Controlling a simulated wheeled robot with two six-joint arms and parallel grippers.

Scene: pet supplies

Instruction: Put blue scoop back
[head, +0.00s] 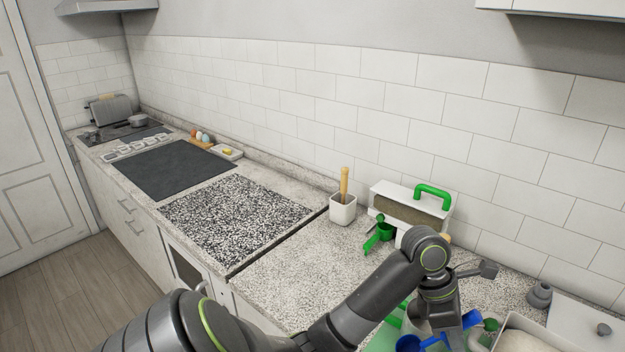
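Blue parts show at the bottom right of the head view: a rounded blue piece (408,343) left of my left gripper and a blue piece (471,318) to its right. I cannot tell whether both belong to one blue scoop. My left gripper (446,330) points down among them, and its fingertips are largely hidden. Whether it is closed on anything cannot be seen. A green scoop (380,234) is at the front of a white box with a green handle (432,191). My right gripper is out of view.
A white cup (342,209) with a wooden-handled tool stands left of the box. A pale-filled bin (520,341) is at the bottom right, near a grey knobbed lid (585,322). A speckled board (233,217) and dark hob (177,168) lie left. Counter before the cup is clear.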

